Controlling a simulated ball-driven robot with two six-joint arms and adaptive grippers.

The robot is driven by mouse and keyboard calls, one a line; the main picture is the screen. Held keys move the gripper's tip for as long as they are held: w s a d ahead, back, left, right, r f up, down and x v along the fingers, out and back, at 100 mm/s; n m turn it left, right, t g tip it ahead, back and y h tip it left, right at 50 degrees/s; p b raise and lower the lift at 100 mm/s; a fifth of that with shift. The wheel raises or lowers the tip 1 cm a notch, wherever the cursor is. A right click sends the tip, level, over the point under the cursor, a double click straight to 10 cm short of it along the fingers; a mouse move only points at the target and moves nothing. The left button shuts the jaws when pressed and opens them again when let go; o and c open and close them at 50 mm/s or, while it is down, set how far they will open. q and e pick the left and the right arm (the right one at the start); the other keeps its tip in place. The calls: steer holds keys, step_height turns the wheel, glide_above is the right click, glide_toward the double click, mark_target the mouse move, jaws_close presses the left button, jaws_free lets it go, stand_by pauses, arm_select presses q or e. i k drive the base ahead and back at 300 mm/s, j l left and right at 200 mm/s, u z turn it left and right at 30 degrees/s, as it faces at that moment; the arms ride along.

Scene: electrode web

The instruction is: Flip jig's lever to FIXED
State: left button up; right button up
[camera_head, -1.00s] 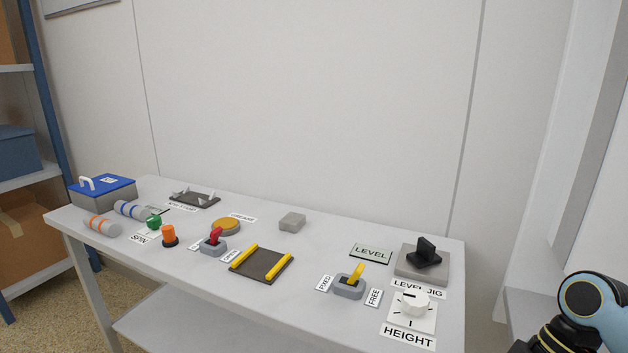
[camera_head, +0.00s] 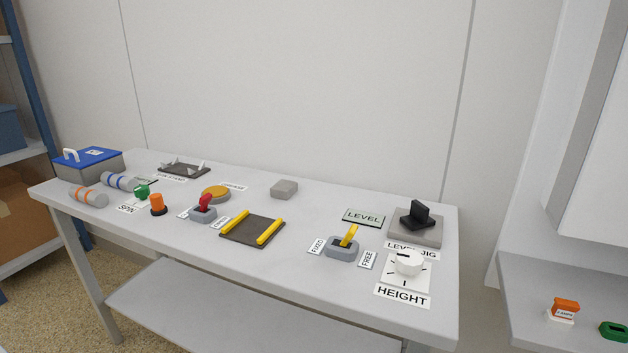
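The level jig (camera_head: 415,229) stands at the right end of the white table, a grey block with a black piece on top and a "LEVEL JIG" label in front. A lever with a yellow handle (camera_head: 350,236) rises from a grey base (camera_head: 342,248) left of the jig. A FIXED label (camera_head: 317,245) lies on the base's left and a FREE label (camera_head: 368,260) on its right. The yellow handle leans up and to the right, towards the FREE side. Neither of my grippers shows in the head view.
A white HEIGHT dial (camera_head: 407,262) sits right of the lever, close to the front edge. A dark plate with yellow rails (camera_head: 252,229) and a red-handled lever (camera_head: 205,202) lie further left. Orange and green items (camera_head: 563,309) stand on a separate surface at the right.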

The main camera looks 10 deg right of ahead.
mark_target(352, 230)
steer(key=i+l, duration=0.2)
steer(key=l, duration=0.15)
steer(key=i+l, duration=0.15)
steer(key=l, duration=0.2)
steer(key=i+l, duration=0.2)
steer(key=l, duration=0.15)
steer(key=l+z, duration=0.05)
